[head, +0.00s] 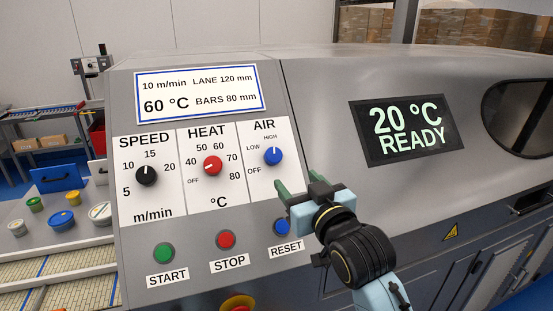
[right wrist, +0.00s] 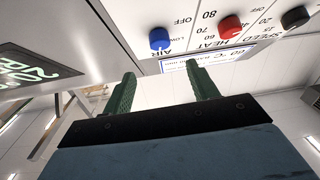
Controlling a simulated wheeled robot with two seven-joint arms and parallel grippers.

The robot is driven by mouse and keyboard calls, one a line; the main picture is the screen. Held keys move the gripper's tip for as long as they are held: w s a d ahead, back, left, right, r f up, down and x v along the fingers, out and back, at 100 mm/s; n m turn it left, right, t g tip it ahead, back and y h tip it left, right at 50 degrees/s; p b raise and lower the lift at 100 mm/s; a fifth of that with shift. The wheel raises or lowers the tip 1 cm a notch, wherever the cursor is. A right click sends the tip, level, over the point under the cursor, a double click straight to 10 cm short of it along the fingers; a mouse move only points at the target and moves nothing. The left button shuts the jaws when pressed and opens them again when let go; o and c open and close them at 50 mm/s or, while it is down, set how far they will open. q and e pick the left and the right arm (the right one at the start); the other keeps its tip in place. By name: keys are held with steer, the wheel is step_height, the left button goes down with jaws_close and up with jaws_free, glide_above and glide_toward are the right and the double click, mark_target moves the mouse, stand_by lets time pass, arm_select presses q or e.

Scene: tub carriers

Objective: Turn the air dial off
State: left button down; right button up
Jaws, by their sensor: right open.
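The air dial (head: 273,156) is a blue knob on the white AIR label at the right of the control panel, marked OFF, LOW and HIGH. Its small white mark appears to point up, toward HIGH. My right gripper (head: 298,184) is just below and right of the dial, with its green fingers apart and nothing between them. In the right wrist view the blue dial (right wrist: 159,40) is beyond the two fingertips (right wrist: 162,72), apart from them. My left gripper is not in view.
The red heat dial (head: 212,166) and black speed dial (head: 146,175) are left of the air dial. Below are the green START (head: 163,253), red STOP (head: 226,240) and blue RESET (head: 282,227) buttons; RESET is close beside my right gripper. A display (head: 407,130) reads 20 °C READY.

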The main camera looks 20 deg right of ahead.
mark_target(275, 158)
steer(key=w, duration=0.4)
steer(key=w+p, duration=0.1)
steer(key=w, duration=0.3)
steer(key=w+a+p, duration=0.1)
steer(key=w, duration=0.3)
steer(key=shift+w+f, duration=0.1)
steer(key=c, duration=1)
